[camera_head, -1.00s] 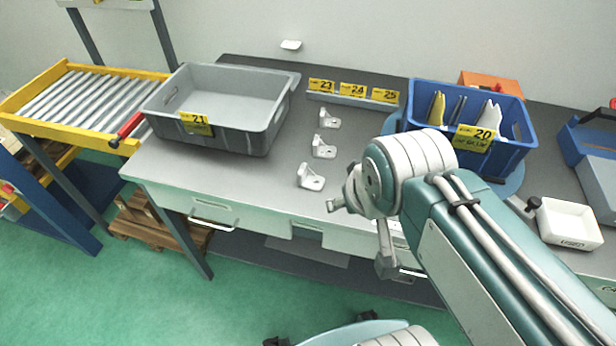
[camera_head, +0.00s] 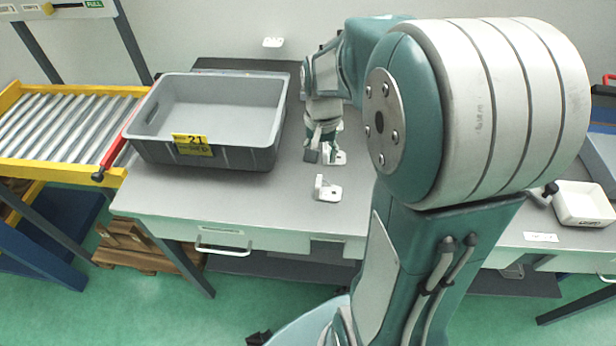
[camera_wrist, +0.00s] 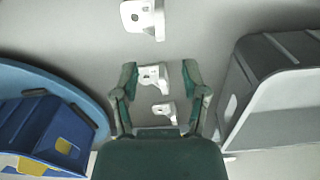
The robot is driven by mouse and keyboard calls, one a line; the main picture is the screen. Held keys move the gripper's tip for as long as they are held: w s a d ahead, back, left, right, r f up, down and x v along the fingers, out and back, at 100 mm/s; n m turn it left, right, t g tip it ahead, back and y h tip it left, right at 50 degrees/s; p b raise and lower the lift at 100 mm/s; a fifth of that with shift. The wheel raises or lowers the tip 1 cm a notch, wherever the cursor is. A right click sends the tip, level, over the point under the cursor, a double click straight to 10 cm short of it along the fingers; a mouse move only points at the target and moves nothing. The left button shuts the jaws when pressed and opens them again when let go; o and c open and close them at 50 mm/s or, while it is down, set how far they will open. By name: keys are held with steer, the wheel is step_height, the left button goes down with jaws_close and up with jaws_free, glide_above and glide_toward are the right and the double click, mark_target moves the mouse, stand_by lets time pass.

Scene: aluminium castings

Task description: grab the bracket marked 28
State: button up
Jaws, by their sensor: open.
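Three pale L-shaped brackets stand in a row on the grey table. The front bracket (camera_head: 328,189) is clear of my arm and also shows at the top of the wrist view (camera_wrist: 142,17). The middle bracket (camera_head: 339,157) is partly hidden by my gripper (camera_head: 324,154). In the wrist view, my gripper (camera_wrist: 159,67) is open, with the middle bracket (camera_wrist: 153,77) appearing between its fingers; contact cannot be told. The far bracket (camera_wrist: 165,111) shows nearer the palm in that view and is mostly hidden in the head view. I cannot read 28 on any bracket.
A grey tote (camera_head: 210,160) with yellow label 21 stands left of the brackets. A blue bin (camera_wrist: 45,130) sits on a blue round plate across from it. A white tray (camera_head: 583,204) is at right. A roller conveyor (camera_head: 65,125) adjoins the table's left.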

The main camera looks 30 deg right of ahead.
mark_target(319, 180)
steer(key=f, duration=1)
steer(key=shift+s+a+f, duration=0.25)
steer(key=shift+s+f, duration=0.05)
jaws_close()
